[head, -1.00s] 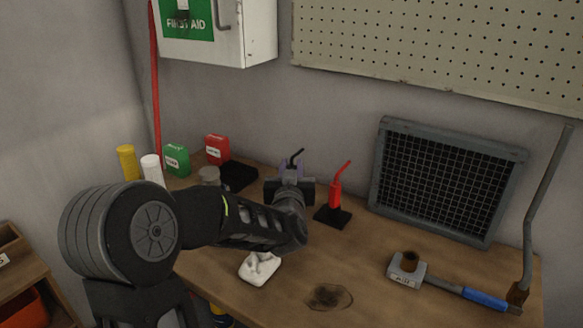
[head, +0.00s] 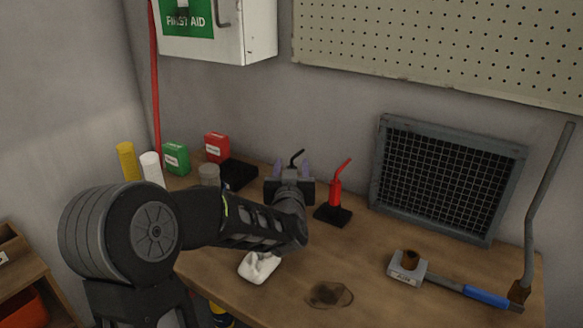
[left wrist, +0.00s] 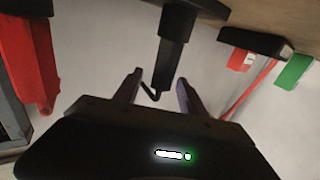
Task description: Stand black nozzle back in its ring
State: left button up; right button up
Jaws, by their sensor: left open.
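The black nozzle shows its bent spout tip (head: 296,156) just behind my left gripper (head: 291,170) in the head view; the gripper hides its lower part. In the left wrist view, which is upside down, the black nozzle (left wrist: 172,55) stands straight out of a dark base (left wrist: 205,8). My left gripper (left wrist: 160,92) is open, with one purple finger on each side of the spout and a visible gap to it. Whether the nozzle is fully seated in its ring cannot be made out. My right gripper is not in view.
A red nozzle (head: 336,192) stands in a black base (head: 332,216) just right of my gripper. A black block (head: 238,174) and a grey tin (head: 209,175) are left. A mallet (head: 407,270) lies right.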

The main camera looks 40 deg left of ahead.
pick_arm(q)
jog(key=shift+s, duration=0.1)
jog(key=v, duration=0.7)
jog(key=shift+s+d, duration=0.2)
jog(key=shift+d, duration=0.05)
dwell(0.6)
